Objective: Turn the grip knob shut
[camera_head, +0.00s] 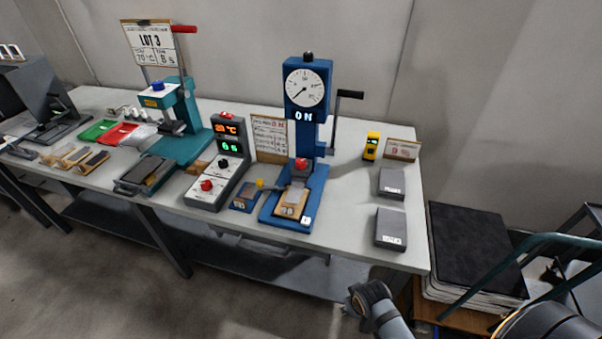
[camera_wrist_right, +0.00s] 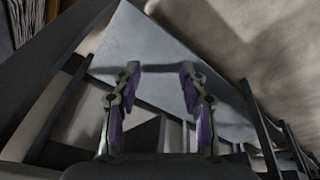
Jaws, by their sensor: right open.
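A blue upright test stand (camera_head: 307,120) with a round dial and an "ON" display stands on the table. A red knob (camera_head: 301,164) sits low on its column, above a light block on a tan plate (camera_head: 291,203). I cannot tell for sure that this is the grip knob, nor how far it is turned. My right gripper (camera_wrist_right: 160,85) is open and empty in the wrist view, well away from the stand. In the head view part of my arm shows below the table's front edge. My left gripper is not in view.
A black crank handle (camera_head: 347,95) sticks out right of the stand. A control box (camera_head: 226,165) with lit digits stands left, a teal press (camera_head: 180,125) farther left. Grey blocks (camera_head: 391,228) and a yellow device (camera_head: 371,146) lie right.

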